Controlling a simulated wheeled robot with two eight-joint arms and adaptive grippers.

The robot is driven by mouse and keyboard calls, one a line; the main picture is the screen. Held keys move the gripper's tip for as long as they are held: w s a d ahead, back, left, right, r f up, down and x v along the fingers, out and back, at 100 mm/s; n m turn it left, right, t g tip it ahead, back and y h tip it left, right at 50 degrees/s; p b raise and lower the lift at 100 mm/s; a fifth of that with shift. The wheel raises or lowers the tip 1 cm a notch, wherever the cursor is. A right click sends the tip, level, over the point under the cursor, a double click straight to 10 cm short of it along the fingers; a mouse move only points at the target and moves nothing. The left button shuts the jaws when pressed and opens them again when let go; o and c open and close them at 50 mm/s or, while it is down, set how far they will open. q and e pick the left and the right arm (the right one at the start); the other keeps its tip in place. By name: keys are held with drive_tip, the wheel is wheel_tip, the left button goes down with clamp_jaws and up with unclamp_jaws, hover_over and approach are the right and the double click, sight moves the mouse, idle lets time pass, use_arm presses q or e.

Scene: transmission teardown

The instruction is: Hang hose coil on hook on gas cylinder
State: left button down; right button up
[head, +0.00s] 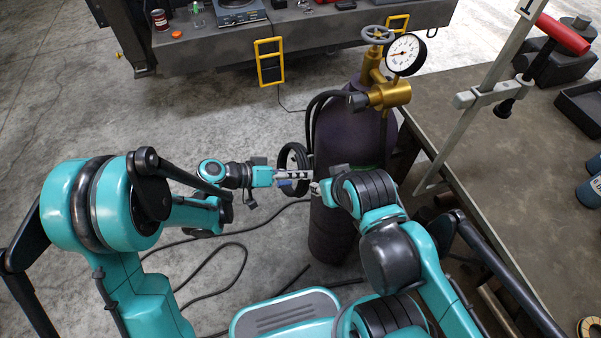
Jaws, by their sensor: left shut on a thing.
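The dark purple gas cylinder (332,225) stands upright near the middle of the head view, with a brass valve, a handwheel and a white-faced gauge (405,54) on top. The black hose coil (284,158) is a ring at the cylinder's left side. Black hose runs from the brass regulator down towards it. My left gripper (296,178) is shut on the hose coil at its lower part, close to the cylinder. My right gripper (322,187) is in front of the cylinder, largely hidden by its own arm, so its jaws do not show clearly. I cannot make out the hook.
A dark bench (220,55) stands at the back. Loose black cable (215,250) lies on the floor at left. Open concrete floor is behind my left arm.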

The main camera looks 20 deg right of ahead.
use_arm(q)
drive_tip(key=c, duration=1.4)
unclamp_jaws()
drive_tip(key=shift+f, duration=0.2)
drive_tip(key=shift+a+r, duration=0.1)
drive_tip(key=shift+a, duration=0.05)
drive_tip(key=v, duration=1.1)
drive_tip(key=shift+a+r, duration=0.2)
drive_tip(key=shift+a, duration=0.15)
drive_tip(key=s+a+r+n+t+y, duration=0.1)
drive_tip(key=s+a+n+t+y, duration=0.1)
drive_tip(key=a, duration=0.5)
drive_tip(key=s+a+r+n+t+y, duration=0.1)
drive_tip(key=s+a+n+t+y, duration=0.1)
drive_tip(key=a+y, duration=0.4)
drive_tip(key=s+a+r+n+t+y, duration=0.1)
drive_tip(key=s+a+n+y, duration=0.3)
drive_tip(key=a, duration=0.4)
drive_tip(key=shift+s+r+n+t+y, duration=0.3)
drive_tip(key=shift+s+t+y, duration=0.3)
drive_tip(key=shift+s+t, duration=0.15)
